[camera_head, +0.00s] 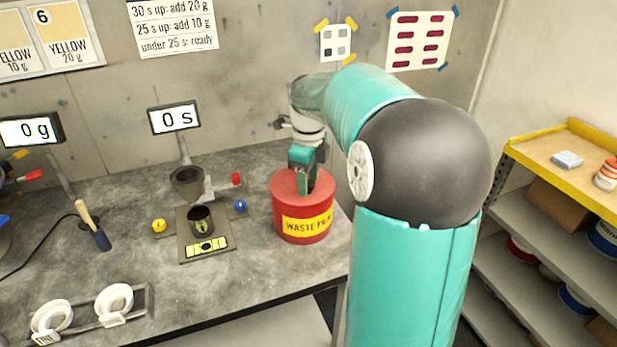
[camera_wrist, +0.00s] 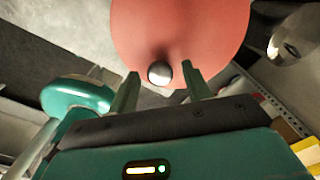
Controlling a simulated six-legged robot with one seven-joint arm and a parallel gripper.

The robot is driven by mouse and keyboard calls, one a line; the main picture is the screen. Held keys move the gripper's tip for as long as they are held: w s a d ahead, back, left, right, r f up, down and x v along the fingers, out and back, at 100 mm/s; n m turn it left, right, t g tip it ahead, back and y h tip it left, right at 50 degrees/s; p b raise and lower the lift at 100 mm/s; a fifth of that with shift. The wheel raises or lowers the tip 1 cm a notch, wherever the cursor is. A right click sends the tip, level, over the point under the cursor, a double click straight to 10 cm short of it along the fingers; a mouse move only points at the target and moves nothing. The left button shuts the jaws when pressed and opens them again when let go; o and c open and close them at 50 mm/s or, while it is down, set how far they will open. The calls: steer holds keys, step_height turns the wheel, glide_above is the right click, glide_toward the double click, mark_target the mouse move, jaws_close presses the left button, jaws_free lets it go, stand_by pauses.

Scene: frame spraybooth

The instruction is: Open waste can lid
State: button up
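The waste can (camera_head: 304,229) is a red can with a yellow label, standing on the grey workbench. Its red lid (camera_head: 287,184) is on top and looks closed; it also shows in the wrist view (camera_wrist: 185,30). A round metal knob (camera_wrist: 160,73) shows at the lid's near edge in the wrist view. My gripper (camera_head: 308,182) points down over the lid. In the wrist view my gripper (camera_wrist: 158,82) has its two fingers apart, one on each side of the knob, with gaps between. Whether the fingertips touch the lid, I cannot tell.
A shelf (camera_head: 560,150) with cans stands at right.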

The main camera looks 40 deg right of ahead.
jaws_close()
steer(key=shift+r, duration=0.1)
